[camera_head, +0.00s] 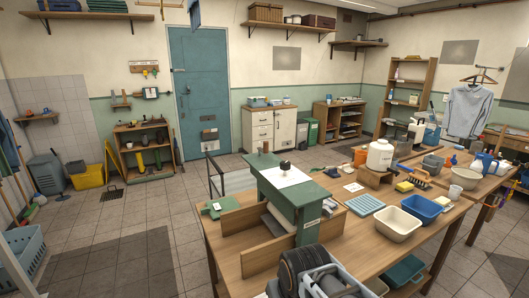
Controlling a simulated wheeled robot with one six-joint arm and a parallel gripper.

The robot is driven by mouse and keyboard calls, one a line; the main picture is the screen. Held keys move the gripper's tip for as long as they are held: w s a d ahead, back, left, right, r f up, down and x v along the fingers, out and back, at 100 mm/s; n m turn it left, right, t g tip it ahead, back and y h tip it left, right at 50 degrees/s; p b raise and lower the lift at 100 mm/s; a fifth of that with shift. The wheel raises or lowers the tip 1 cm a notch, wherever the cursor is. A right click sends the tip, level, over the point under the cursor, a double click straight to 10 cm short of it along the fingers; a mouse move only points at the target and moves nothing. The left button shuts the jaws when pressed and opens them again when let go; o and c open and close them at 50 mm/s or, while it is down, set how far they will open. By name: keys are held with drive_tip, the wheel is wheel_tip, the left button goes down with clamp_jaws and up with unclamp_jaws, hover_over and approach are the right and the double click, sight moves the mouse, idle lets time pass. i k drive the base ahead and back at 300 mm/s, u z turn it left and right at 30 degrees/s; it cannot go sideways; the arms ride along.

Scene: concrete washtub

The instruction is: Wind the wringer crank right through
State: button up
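The wringer (308,221) is a green-framed unit on the near end of the wooden table (345,255). A pale roller (279,221) shows beneath its top, between brown wooden boards (245,226). A white sheet (285,176) with a small black knob-like piece (285,167) lies on the green top. A short brown upright piece (265,147) stands at its far end. I cannot make out which part is the crank or its handle. Dark and grey parts at the bottom edge, in front of the wringer, may be my arm. I see no gripper fingertips.
Right of the wringer are a blue rack (364,204), a cream tub (396,225), a blue tub (422,208) and a white jug (380,155). A green item (216,208) lies at the table's left corner. The tiled floor (140,225) on the left is mostly clear.

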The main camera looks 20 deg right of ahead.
sight(266, 150)
drive_tip(key=u, duration=0.5)
drive_tip(key=k, duration=0.6)
drive_tip(key=u, duration=0.95)
drive_tip(key=i, duration=2.2)
drive_tip(key=z, duration=1.35)
drive_tip(key=i, duration=0.75)
drive_tip(key=z, duration=0.65)
